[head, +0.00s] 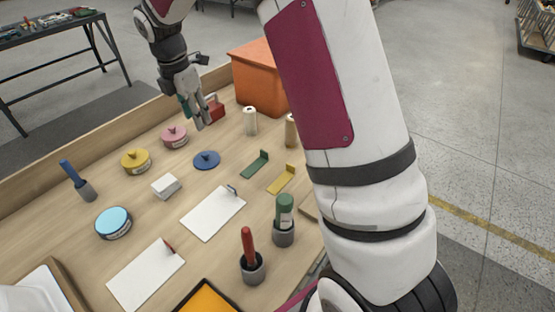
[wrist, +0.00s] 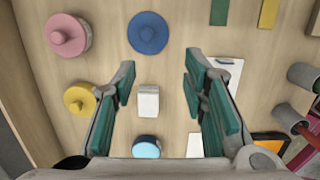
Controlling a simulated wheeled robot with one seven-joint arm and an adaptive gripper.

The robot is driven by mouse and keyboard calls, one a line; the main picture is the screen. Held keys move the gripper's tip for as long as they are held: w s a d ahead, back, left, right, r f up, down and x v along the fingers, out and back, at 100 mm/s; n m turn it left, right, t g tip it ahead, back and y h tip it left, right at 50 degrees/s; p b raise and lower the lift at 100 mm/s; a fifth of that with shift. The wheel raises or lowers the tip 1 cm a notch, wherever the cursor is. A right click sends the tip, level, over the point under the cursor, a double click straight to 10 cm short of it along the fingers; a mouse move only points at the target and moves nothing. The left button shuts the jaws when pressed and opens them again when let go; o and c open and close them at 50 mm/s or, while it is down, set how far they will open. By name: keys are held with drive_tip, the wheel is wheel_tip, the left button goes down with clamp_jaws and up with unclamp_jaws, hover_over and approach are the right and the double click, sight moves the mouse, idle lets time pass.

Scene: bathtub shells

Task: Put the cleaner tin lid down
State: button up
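A dark blue round lid with a knob (head: 207,160) lies flat on the wooden bench top; it also shows in the wrist view (wrist: 148,33). An open-looking tin with a light blue top (head: 113,222) stands nearer the front left; it shows at the bottom of the wrist view (wrist: 146,146). My gripper (head: 198,113) is raised over the far part of the bench. In the wrist view its teal fingers (wrist: 160,80) are spread wide, with nothing held between them. The blue lid is apart from the fingers.
A pink knobbed tin (head: 174,137), a yellow knobbed tin (head: 136,161) and a white block (head: 166,187) stand nearby. An orange box (head: 258,78) and a red object (head: 215,109) are at the back. Cups with red (head: 252,268) and green (head: 284,235) items stand in front.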

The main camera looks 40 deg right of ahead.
drive_tip(key=s+d+r+m+t, duration=0.1)
drive_tip(key=s+r+m, duration=0.4)
drive_tip(key=s+r, duration=0.3)
drive_tip(key=s+d+r+m, duration=0.1)
drive_tip(key=s+r+m, duration=0.45)
drive_tip(key=s, duration=0.55)
drive_tip(key=s+f+m+t+y, duration=0.1)
drive_tip(key=s+f+m, duration=0.1)
drive_tip(key=s+m, duration=0.9)
drive_tip(key=s, duration=0.7)
drive_tip(key=shift+s+a+f+t, duration=0.15)
drive_tip(key=shift+s+a+t, duration=0.15)
wheel_tip(320, 180, up, 4)
drive_tip(key=p, duration=0.2)
drive_tip(key=shift+f+t+p, duration=0.25)
drive_tip(key=shift+t+p, duration=0.05)
drive_tip(key=shift+t, duration=0.1)
